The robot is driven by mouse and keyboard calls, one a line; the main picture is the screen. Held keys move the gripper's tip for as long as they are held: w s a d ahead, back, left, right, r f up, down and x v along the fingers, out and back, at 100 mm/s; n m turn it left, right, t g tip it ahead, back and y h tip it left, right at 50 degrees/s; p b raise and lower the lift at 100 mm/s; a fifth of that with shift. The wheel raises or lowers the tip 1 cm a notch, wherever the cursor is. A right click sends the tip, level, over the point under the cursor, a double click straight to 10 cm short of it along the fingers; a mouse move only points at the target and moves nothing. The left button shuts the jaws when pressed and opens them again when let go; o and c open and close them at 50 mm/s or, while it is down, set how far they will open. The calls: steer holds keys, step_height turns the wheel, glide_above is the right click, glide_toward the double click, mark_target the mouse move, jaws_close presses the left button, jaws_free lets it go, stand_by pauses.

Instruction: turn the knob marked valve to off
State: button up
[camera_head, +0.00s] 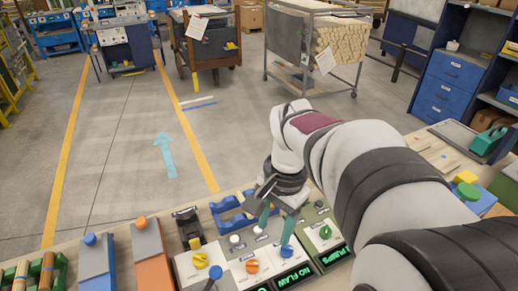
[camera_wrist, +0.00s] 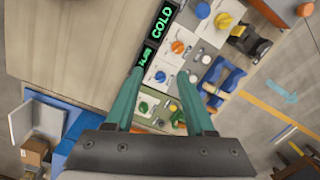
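A row of control panels stands along the bench with a yellow knob (camera_head: 200,260), an orange knob (camera_head: 252,266), a blue knob (camera_head: 286,252) and a green knob (camera_head: 325,232). The label "valve" is not legible on any. My gripper (camera_head: 275,237) is open above the panels near the blue knob. In the wrist view, the blue knob (camera_wrist: 160,76) appears between the tips of my gripper (camera_wrist: 160,74). I cannot tell the height gap or any contact. The knob's pointer direction is unclear.
A display (camera_wrist: 162,22) reads "COLD", and another display (camera_head: 333,256) shows "1 PUMPS". Blue and orange lever boxes (camera_head: 152,257) stand at the left. A blue cradle (camera_head: 232,208) lies behind the panels. A green-and-blue box with a yellow button (camera_head: 467,191) is at the right.

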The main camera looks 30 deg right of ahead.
steer(key=shift+o, duration=1.2)
steer(key=w+d+f+m, duration=0.2)
steer(key=w+d+m, duration=0.1)
steer(key=d, duration=0.6)
steer(key=shift+w+m, duration=0.4)
steer(key=shift+w, duration=0.25)
steer(key=m+h, duration=0.1)
steer(key=m, duration=0.4)
glide_toward(327, 229)
step_height(327, 229, down, 10)
steer(key=shift+w+r, duration=0.15)
jaws_close()
